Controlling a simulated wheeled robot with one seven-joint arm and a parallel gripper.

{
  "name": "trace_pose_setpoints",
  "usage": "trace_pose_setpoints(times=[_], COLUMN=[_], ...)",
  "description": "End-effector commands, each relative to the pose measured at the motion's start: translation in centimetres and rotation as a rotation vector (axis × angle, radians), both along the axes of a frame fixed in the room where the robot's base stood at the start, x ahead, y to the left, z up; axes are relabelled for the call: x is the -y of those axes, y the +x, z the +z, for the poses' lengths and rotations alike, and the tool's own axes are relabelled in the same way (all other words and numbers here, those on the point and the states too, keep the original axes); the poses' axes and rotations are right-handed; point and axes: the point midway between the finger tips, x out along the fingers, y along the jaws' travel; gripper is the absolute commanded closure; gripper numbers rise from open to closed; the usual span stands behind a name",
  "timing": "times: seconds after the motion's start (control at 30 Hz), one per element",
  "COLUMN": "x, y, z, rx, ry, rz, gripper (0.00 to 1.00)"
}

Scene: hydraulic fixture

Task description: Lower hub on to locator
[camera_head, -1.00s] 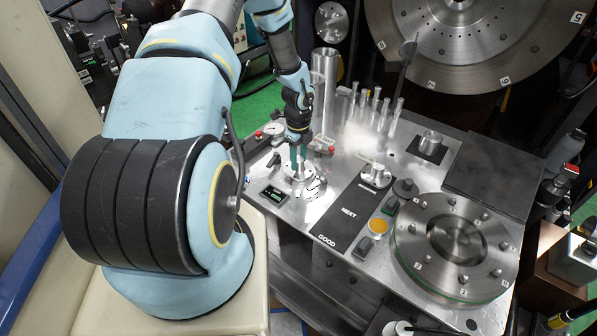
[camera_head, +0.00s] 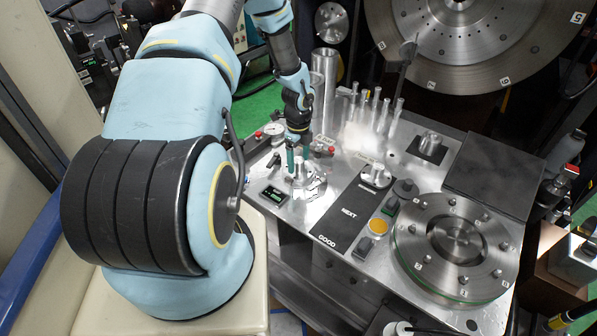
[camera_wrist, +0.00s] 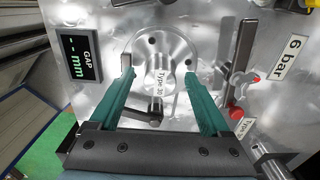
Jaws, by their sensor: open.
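The hub (camera_wrist: 160,82) also shows in the wrist view, near the middle of the plate. My gripper (camera_head: 298,166) is above the fixture, with its green fingers apart. In the wrist view my gripper (camera_wrist: 158,74) has one finger on each side of the hub, with gaps between. The hub looks upright; its underside is hidden, so I cannot tell how closely it seats.
A GAP display (camera_wrist: 85,60) reading "-- mm" is left of the plate. A red-handled valve (camera_wrist: 240,88) and "6 bar" label are right. In the head view, another hub (camera_head: 375,176) stands on the black NEXT/GOOD strip (camera_head: 343,217).

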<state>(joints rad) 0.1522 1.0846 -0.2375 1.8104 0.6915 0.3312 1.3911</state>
Motion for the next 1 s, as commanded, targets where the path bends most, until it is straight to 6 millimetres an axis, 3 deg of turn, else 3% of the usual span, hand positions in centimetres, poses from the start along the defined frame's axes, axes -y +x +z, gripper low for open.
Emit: trace_pose_setpoints(times=[0.27, 0.7, 1.0], x=[0.0, -0.1, -0.1], y=[0.1, 0.1, -0.1], z=[2.0, 9.7, 11.0], rx=[0.003, 0.001, 0.001], ry=[-0.001, 0.0, 0.002], rz=[0.002, 0.002, 0.012], gripper=[0.19, 0.19, 0.19])
